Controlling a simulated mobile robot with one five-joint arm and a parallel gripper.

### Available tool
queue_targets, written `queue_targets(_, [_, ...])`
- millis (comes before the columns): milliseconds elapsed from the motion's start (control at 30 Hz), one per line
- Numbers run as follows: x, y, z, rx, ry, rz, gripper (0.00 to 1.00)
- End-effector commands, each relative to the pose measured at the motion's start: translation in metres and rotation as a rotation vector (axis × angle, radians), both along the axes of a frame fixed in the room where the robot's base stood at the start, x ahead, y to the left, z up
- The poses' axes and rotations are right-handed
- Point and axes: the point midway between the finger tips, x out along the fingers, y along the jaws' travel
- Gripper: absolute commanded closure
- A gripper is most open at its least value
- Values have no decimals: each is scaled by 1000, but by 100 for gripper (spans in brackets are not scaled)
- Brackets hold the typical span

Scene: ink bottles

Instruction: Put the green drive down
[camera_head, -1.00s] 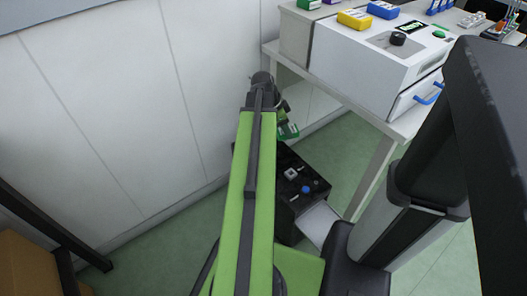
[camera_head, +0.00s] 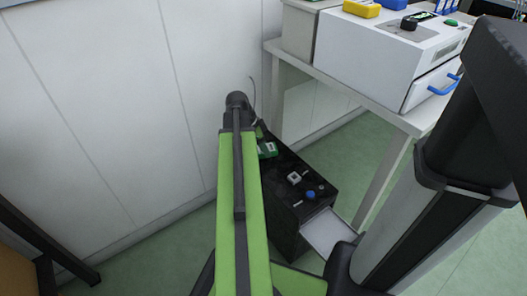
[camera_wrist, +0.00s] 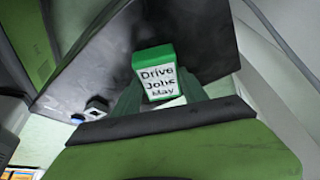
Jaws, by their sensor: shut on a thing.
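In the head view the green drive (camera_head: 267,149) shows just right of my arm's end, over the back part of the black cabinet top (camera_head: 280,182). I cannot tell whether it touches that top. My gripper is mostly hidden behind my arm in the head view.
On the black cabinet lie a small white piece (camera_head: 294,178) and a blue knob-like piece (camera_head: 310,194). A white drawer or tray (camera_head: 326,232) sticks out of its front. A table (camera_head: 388,118) with a white machine (camera_head: 375,55) stands to the right; the wall is behind.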

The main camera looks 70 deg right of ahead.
Motion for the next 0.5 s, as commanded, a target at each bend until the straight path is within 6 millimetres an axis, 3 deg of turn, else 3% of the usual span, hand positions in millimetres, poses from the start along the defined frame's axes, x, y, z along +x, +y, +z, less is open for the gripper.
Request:
queue_targets(200, [0, 0, -3, 0, 0, 1, 97])
queue_targets(233, [0, 0, -3, 0, 0, 1, 48])
queue_targets(400, [0, 0, -1, 0, 0, 1, 28])
queue_targets(500, [1, 0, -1, 0, 0, 1, 28])
